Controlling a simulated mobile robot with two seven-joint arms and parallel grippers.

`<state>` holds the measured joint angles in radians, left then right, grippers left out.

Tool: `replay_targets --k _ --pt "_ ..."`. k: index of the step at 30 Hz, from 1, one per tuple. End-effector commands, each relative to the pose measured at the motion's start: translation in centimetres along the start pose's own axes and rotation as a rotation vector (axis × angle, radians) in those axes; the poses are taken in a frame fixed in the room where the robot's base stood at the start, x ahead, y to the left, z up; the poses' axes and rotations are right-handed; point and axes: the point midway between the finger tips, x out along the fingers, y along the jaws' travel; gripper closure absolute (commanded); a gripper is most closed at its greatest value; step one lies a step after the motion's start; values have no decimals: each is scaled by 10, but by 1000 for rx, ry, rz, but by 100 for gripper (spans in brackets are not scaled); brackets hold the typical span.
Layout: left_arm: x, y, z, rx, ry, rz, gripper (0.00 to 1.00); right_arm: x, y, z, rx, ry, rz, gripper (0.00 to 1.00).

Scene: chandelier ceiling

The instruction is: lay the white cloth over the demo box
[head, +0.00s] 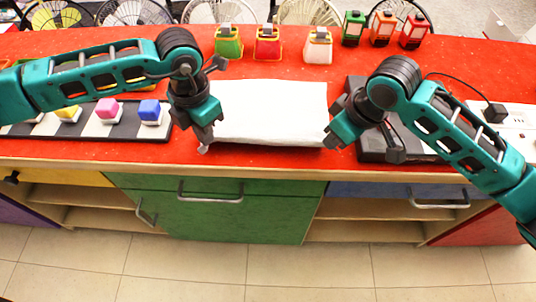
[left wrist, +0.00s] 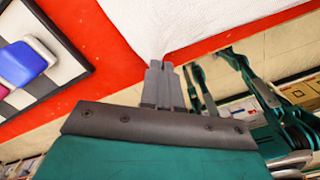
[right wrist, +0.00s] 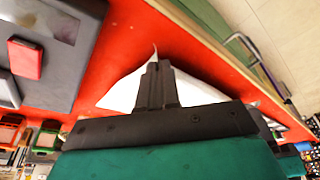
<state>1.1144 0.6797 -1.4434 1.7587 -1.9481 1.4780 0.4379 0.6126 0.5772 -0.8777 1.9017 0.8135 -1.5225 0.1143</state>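The white cloth (head: 265,110) lies spread on the red counter between my two grippers, its front edge near the counter's front edge. My left gripper (head: 204,143) is shut on the cloth's front left corner; in the left wrist view its fingers (left wrist: 160,72) are together against the cloth (left wrist: 185,22). My right gripper (head: 332,142) is shut at the front right corner; in the right wrist view a cloth tip shows past its closed fingers (right wrist: 157,72). A dark grey flat box (head: 372,147), possibly the demo box, is partly hidden behind my right arm.
A striped board (head: 88,128) with coloured blocks lies at left. Green, red and white containers (head: 267,45) and several lanterns (head: 382,28) stand along the back. A white panel (head: 508,122) with a black plug lies at right. Red counter is bare behind the cloth.

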Motion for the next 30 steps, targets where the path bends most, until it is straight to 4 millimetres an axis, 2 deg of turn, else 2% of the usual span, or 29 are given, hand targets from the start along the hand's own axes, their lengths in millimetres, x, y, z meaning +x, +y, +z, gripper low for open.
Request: replay_targets --k 10,14,20,30 --pt "-2 0 0 1 -1 0 100 -2 0 -1 -1 1 0 100" --pt "-12 0 3 12 -7 7 100 -11 2 -6 -8 0 7 100" --pt "-49 3 14 61 -35 34 100 -44 10 -23 -38 -9 33 100" --pt "-131 8 36 169 -88 94 100 -119 27 -59 -105 -42 88 100"
